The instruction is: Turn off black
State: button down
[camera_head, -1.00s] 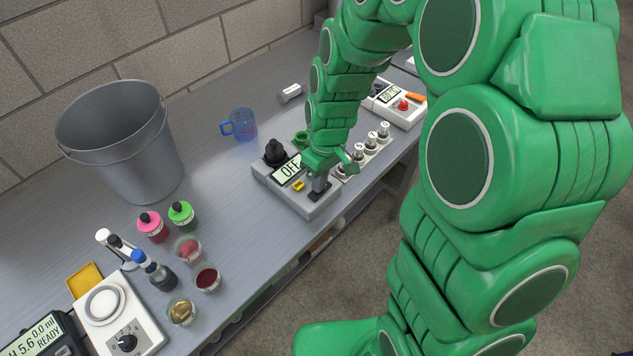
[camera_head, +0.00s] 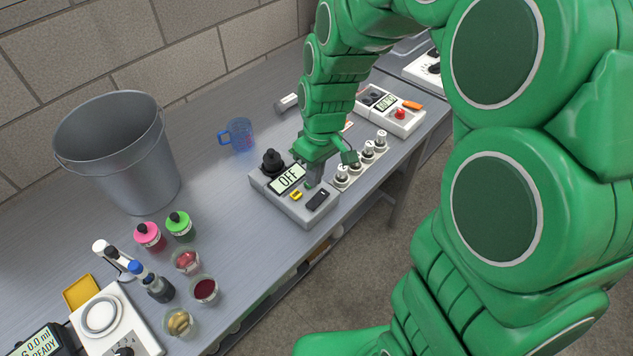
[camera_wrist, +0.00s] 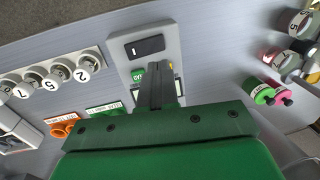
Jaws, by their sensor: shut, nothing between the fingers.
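A grey control box (camera_head: 301,211) stands on the bench, and its display (camera_head: 288,178) reads OFF. A black rocker switch (camera_head: 318,200) is at its front right corner; it also shows in the wrist view (camera_wrist: 144,46). A small yellow button (camera_head: 295,195) is beside the switch, and a round black knob (camera_head: 273,162) is at the back of the box. My gripper (camera_head: 313,183) is shut and empty, pointing down just behind the black switch and apart from it. In the wrist view its fingers (camera_wrist: 155,75) hide part of the box.
White numbered knobs (camera_head: 355,167) stand in a row just right of the box. A blue mug (camera_head: 240,135) and a metal bucket (camera_head: 118,155) stand left, with pink- and green-capped bottles (camera_head: 165,232) nearer.

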notch_tip(320, 180, up, 8)
jog(key=shift+s+a+f, duration=0.25)
jog(key=shift+s+a, duration=0.2)
dwell(0.3)
jog(key=s+d+r+m, duration=0.1)
jog(key=s+d+m, duration=0.2)
jog(key=s, duration=0.4)
jog(key=s+d+r+m, duration=0.1)
jog(key=s+d+m, duration=0.2)
jog(key=s+d, duration=0.3)
jog(key=s+d+r+m+h, duration=0.1)
jog(key=s+d, duration=0.4)
jog(key=s, duration=0.5)
jog(key=shift+s+r+m+g, duration=0.15)
jog(key=shift+r+m+g, duration=0.15)
jog(key=shift+r+m, duration=0.5)
